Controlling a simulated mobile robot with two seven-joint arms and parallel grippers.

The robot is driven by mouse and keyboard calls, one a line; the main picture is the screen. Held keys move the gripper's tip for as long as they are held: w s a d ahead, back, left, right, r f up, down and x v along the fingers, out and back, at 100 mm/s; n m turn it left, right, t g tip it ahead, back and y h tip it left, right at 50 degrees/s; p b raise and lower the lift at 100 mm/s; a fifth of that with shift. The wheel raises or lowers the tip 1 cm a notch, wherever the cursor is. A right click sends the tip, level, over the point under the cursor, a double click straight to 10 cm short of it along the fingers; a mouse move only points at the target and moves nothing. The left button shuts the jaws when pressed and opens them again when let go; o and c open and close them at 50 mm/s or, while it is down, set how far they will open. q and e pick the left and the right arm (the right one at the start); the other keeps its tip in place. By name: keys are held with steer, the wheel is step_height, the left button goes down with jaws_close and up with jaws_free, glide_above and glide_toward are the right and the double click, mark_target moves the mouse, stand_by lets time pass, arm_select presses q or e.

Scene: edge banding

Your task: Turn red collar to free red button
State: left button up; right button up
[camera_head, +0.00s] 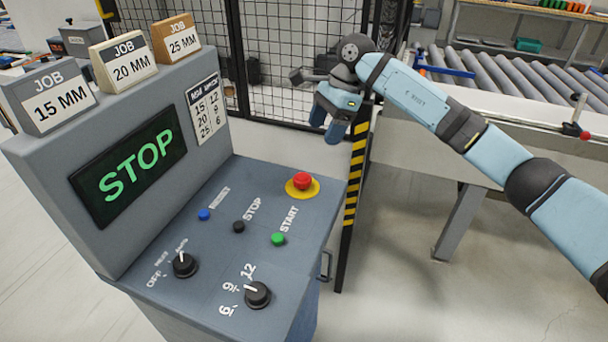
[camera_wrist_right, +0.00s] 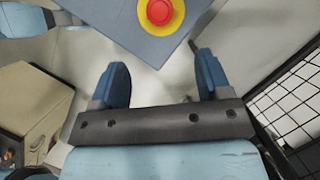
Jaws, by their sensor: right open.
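The red button (camera_head: 302,181) sits on a yellow round base, the collar (camera_head: 290,193), at the far right corner of the grey console's sloped panel. In the right wrist view the red button (camera_wrist_right: 159,12) and the yellow collar (camera_wrist_right: 177,23) show at the top edge, partly cut off. No separate red collar can be made out. My right gripper (camera_head: 327,130) is open and empty, above and behind the button, with its blue fingers pointing down. In the right wrist view its two fingertips (camera_wrist_right: 162,72) stand apart, short of the button. My left gripper is not in view.
The console (camera_head: 250,212) carries blue, black and green buttons, two black knobs and a screen reading STOP (camera_head: 130,167). Three JOB blocks (camera_head: 122,62) stand on top. A striped post (camera_head: 355,175) and mesh fence (camera_head: 290,50) stand behind. A roller conveyor (camera_head: 520,85) is at right.

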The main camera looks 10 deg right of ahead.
mark_target(304, 176)
steer(key=p+x, duration=0.1)
steer(key=x, duration=1.2)
steer(key=shift+a+f+p, duration=0.15)
steer(key=shift+p, duration=0.25)
steer(key=c, duration=0.9)
